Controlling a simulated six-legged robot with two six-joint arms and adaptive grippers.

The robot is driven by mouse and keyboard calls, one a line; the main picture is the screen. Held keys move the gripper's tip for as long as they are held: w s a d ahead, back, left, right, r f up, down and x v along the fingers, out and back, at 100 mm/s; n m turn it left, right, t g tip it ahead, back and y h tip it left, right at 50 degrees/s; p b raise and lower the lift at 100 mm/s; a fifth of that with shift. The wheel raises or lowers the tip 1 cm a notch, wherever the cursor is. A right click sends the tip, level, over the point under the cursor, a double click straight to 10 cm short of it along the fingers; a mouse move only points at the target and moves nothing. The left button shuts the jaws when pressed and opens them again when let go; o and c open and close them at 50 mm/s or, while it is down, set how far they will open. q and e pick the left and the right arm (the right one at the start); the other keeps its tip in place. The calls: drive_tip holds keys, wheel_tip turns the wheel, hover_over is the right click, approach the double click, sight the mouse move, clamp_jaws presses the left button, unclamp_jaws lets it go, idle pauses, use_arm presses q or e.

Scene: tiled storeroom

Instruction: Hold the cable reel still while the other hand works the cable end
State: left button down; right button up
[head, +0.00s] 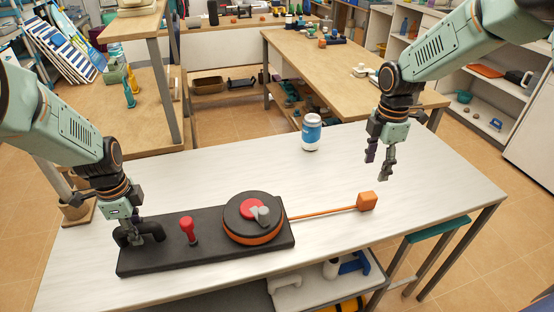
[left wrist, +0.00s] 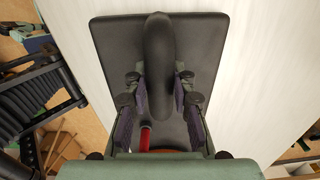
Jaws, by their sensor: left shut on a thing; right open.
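The cable reel (head: 241,228) is a black disc with orange cable around its rim, a red hub and a grey knob. It sits on a dark base board (head: 185,262). A red upright knob (head: 187,229) stands on the board left of the reel. The orange cable (head: 322,213) runs right across the table to an orange block (head: 367,201) at its end. My left gripper (head: 136,238) is shut on the black handle (left wrist: 158,60) at the board's left end; the fingers sit on both sides of it. My right gripper (head: 377,168) is open and empty, above and behind the orange block.
A white and blue can (head: 311,132) stands at the back of the white table (head: 250,165). Bare tabletop lies between the can, the reel and the orange block. A teal stool (head: 437,229) is at the right front edge. Wooden benches stand behind.

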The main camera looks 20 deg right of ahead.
idle(0.3)
use_arm(q)
drive_tip(key=c, duration=1)
unclamp_jaws()
drive_tip(key=shift+c, duration=0.2)
drive_tip(key=shift+o, duration=1.2)
drive_tip(key=shift+r, duration=0.1)
drive_tip(key=shift+r+p, duration=3.6)
drive_tip(key=shift+r, duration=0.35)
drive_tip(key=shift+f, duration=0.1)
